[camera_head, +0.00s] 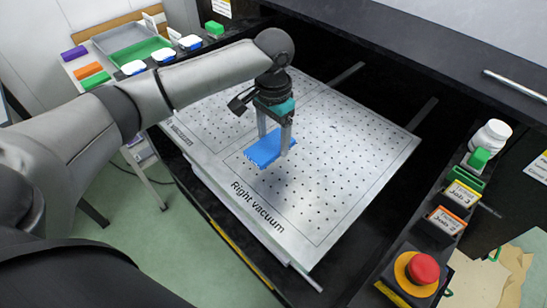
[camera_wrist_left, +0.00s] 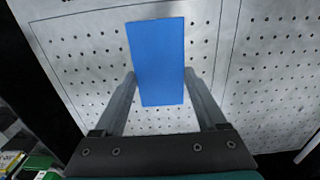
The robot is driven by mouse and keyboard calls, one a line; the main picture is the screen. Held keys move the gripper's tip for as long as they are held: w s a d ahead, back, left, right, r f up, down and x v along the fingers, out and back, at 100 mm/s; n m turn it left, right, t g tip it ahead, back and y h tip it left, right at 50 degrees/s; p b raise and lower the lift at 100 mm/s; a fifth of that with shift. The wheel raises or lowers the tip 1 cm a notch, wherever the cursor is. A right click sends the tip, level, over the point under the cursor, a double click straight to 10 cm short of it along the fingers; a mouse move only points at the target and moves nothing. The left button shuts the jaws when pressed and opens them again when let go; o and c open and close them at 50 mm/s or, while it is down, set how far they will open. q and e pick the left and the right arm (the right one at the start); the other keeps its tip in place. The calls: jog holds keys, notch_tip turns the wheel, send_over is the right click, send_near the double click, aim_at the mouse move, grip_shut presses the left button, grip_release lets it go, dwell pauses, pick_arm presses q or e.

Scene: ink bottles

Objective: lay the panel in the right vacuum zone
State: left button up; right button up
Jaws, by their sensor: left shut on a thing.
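The blue panel (camera_head: 265,149) is a flat rectangle, held by my left gripper (camera_head: 275,143) over the perforated metal plate. In the left wrist view the panel (camera_wrist_left: 157,62) sits between the two fingers of the gripper (camera_wrist_left: 160,78), which are shut on its side edges. The right vacuum zone (camera_head: 318,185) is a dotted area with a dark outline, and the words "Right vacuum" are printed along its lower left edge. The panel shows over the left part of this zone. I cannot tell exactly how high the panel is above the plate. My right gripper is not in view.
A red stop button (camera_head: 422,269) on a yellow base stands at the lower right. Labelled card boxes (camera_head: 445,222) and a white bottle (camera_head: 489,137) line the right ledge. A tray (camera_head: 133,47) and coloured blocks are at the upper left. The plate around the panel is clear.

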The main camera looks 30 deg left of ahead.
aim_at(273, 164)
pick_arm(q)
jog(key=shift+f, duration=0.75)
notch_tip(273, 164, down, 5)
jog(key=shift+b, duration=0.75)
jog(key=o, duration=1.3)
jog(key=shift+r, duration=0.1)
notch_tip(273, 164, up, 11)
jog(key=p, duration=0.2)
jog(key=shift+f+p, duration=0.2)
jog(key=shift+p, duration=0.2)
jog(key=shift+r, duration=0.7)
